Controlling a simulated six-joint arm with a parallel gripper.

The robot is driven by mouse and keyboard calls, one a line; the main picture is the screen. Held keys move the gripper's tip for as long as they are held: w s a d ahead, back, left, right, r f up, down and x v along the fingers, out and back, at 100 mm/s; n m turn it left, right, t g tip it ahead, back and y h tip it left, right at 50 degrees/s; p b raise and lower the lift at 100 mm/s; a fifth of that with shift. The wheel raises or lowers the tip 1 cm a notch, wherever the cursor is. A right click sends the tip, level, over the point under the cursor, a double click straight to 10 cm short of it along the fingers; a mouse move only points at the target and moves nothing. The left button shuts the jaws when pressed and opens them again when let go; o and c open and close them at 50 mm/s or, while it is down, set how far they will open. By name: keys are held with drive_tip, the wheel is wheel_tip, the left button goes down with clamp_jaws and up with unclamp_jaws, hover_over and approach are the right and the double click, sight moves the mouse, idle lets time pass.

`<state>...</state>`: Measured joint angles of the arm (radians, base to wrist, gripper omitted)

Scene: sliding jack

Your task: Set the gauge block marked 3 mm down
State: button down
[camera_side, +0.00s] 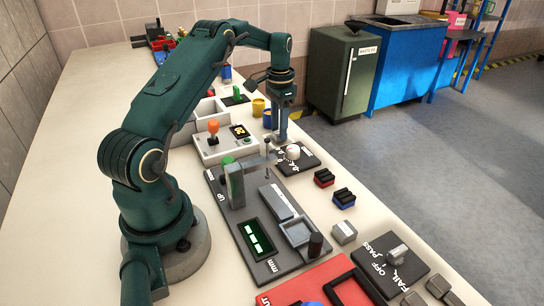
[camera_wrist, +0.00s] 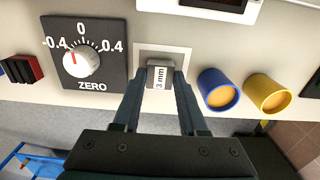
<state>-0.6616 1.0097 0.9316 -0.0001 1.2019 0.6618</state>
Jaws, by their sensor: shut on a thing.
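The gauge block marked 3 mm (camera_wrist: 160,78) is grey with a white label and sits between my fingertips in the wrist view. My gripper (camera_wrist: 158,88) is shut on it. Below and behind the block is a pale square with a grey middle (camera_wrist: 152,50); I cannot tell whether the block touches it. In the side view my gripper (camera_side: 282,137) points down at the far part of the bench, beside the black dial plate. The block cannot be made out there.
The ZERO dial plate (camera_wrist: 112,70) is close on the left in the wrist view. A blue cup (camera_wrist: 218,90) and a yellow cup (camera_wrist: 268,94) stand close on the right. The measuring stand (camera_side: 225,215) with its green display is nearer in the side view.

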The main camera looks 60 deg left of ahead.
drive_tip(key=shift+f, duration=0.15)
drive_tip(key=shift+c, duration=2.2)
unclamp_jaws()
